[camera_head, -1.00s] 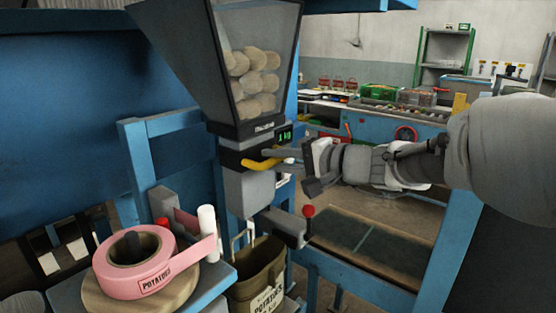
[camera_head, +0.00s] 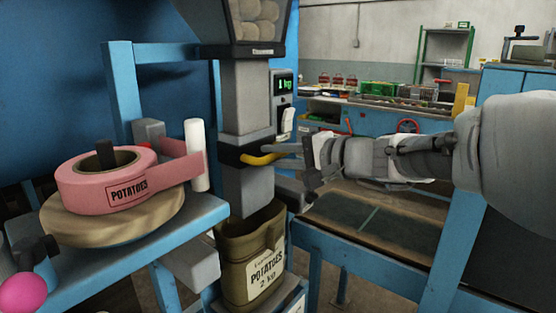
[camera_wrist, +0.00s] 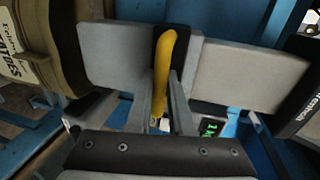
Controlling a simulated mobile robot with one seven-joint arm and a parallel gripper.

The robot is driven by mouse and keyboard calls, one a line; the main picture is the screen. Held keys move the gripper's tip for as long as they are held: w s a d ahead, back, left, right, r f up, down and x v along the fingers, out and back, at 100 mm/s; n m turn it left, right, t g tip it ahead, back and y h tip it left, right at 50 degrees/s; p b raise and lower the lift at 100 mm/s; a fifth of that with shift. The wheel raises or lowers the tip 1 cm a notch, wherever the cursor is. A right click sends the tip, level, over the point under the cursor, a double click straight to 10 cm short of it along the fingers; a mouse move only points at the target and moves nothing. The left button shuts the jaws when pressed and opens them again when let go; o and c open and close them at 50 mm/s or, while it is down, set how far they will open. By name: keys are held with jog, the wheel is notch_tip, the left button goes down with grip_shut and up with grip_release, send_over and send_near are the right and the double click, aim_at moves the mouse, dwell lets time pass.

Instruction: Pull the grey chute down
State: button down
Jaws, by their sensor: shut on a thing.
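The grey chute (camera_head: 246,100) hangs below the dark hopper (camera_head: 250,28) and is drawn out long, with a black collar and a yellow handle (camera_head: 262,159) partway down. Its lower end reaches the mouth of the open potato sack (camera_head: 252,265). My gripper (camera_head: 280,152) comes from the right and is shut on the yellow handle. In the wrist view the two fingers (camera_wrist: 160,103) close around the yellow handle (camera_wrist: 164,65), with the grey chute (camera_wrist: 245,75) running across behind it.
A pink tape roll (camera_head: 105,180) labelled POTATOES sits on a round wooden disc on the blue table (camera_head: 180,235) at left. A small display (camera_head: 284,87) reads 1 kg beside the chute. A blue-framed conveyor (camera_head: 375,240) lies right of the sack.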

aim_at(259, 172)
jog(key=shift+f+b, duration=1.65)
jog(key=shift+f, duration=0.4)
jog(key=c, duration=0.8)
grip_release()
jog(key=shift+s+d+r, duration=0.15)
jog(key=shift+d+r, duration=0.05)
jog(key=shift+d, duration=0.05)
jog(key=p+v, duration=0.1)
jog(key=v, duration=1.6)
